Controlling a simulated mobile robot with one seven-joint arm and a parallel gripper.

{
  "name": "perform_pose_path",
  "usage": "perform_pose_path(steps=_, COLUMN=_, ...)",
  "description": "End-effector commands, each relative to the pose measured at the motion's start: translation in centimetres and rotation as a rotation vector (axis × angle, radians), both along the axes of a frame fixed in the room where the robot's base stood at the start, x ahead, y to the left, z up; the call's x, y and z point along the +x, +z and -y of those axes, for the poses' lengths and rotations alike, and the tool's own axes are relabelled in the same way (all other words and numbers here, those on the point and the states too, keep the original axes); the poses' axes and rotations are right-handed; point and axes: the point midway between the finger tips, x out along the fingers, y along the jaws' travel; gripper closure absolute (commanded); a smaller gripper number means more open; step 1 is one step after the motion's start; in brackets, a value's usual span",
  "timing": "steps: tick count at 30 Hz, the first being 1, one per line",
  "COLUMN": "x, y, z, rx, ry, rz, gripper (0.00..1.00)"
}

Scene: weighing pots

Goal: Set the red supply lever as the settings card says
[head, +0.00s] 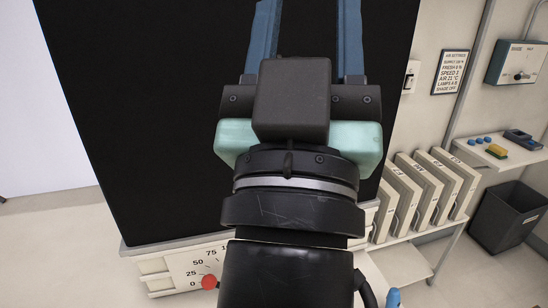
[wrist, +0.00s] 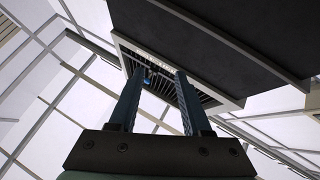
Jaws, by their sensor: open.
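The red supply lever shows as a red knob (head: 209,282) at the lower left of the head view, beside the 0 mark of a white scale plate (head: 190,262). The scale reads 0, 25, 50, 75 and on upward; my arm hides its right part. The settings card (head: 450,72) hangs on the wall at upper right. Its small print lists supply, fresh, speed, air, lamps and shade; the supply value is too small to read surely. My gripper (head: 306,35) is open and empty, well above the lever. Its blue fingers point upward in the wrist view (wrist: 160,76).
A large black panel (head: 150,120) stands behind my arm, above the scale. To the right are a shelf with several grey binders (head: 425,190), a small wall shelf with a yellow block (head: 496,151), a control box (head: 518,63) and a dark bin (head: 508,217).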

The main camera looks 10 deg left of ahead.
Motion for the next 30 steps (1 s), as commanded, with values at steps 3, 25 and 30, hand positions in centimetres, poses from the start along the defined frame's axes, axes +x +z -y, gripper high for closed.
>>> perform_pose_path(steps=3, x=2.7, y=-10.8, z=-1.8, rx=-0.084, ry=-0.060, rz=-0.147, gripper=0.52)
perform_pose_path(steps=25, x=-2.6, y=-51.9, z=-14.0, rx=-0.688, ry=-0.119, rz=-0.634, gripper=0.52)
perform_pose_path(steps=30, x=-1.8, y=-51.8, z=-14.3, rx=-0.694, ry=-0.119, rz=-0.632, gripper=0.52)
